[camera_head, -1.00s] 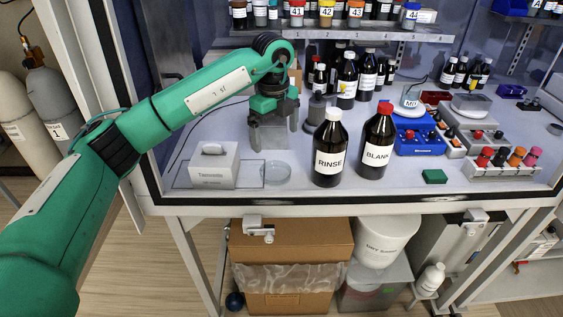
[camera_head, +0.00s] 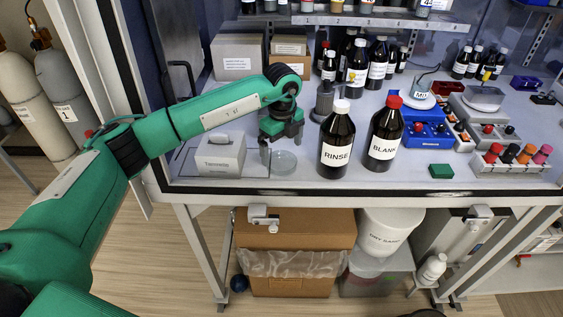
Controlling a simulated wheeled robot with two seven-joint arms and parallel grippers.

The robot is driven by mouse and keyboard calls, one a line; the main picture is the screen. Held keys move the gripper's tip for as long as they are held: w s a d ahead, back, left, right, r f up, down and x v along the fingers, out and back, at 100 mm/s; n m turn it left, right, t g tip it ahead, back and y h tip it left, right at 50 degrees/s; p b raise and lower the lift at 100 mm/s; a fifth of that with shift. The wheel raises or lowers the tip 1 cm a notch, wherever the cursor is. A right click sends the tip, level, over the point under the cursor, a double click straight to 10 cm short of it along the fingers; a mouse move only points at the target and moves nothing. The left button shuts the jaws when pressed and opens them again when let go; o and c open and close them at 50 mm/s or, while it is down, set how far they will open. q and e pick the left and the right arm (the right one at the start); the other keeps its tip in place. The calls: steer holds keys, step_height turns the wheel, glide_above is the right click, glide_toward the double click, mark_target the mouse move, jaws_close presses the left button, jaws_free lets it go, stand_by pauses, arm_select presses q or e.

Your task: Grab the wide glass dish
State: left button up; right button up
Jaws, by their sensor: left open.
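The wide glass dish (camera_head: 284,164) is a shallow, clear round dish lying on the hood's work surface near its front edge, left of the RINSE bottle. My left gripper (camera_head: 281,148) points down just above and behind the dish. Its fingers are apart with nothing held between them. One finger shows near the dish's left rim; I cannot tell whether it touches. My right gripper is out of view.
A white tissue box (camera_head: 221,155) stands close left of the dish. The dark RINSE bottle (camera_head: 336,142) and BLANK bottle (camera_head: 384,135) stand to the right. A small green block (camera_head: 441,171) lies farther right. Cartons (camera_head: 237,57) stand behind my arm.

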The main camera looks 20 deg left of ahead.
mark_target(281, 165)
arm_select(q)
steer(key=shift+s+f+p, duration=0.1)
steer(key=shift+f+p, duration=0.35)
steer(key=shift+f, duration=1.4)
steer(key=c, duration=0.9)
steer(key=shift+a+r, duration=0.1)
steer(key=shift+c, duration=0.2)
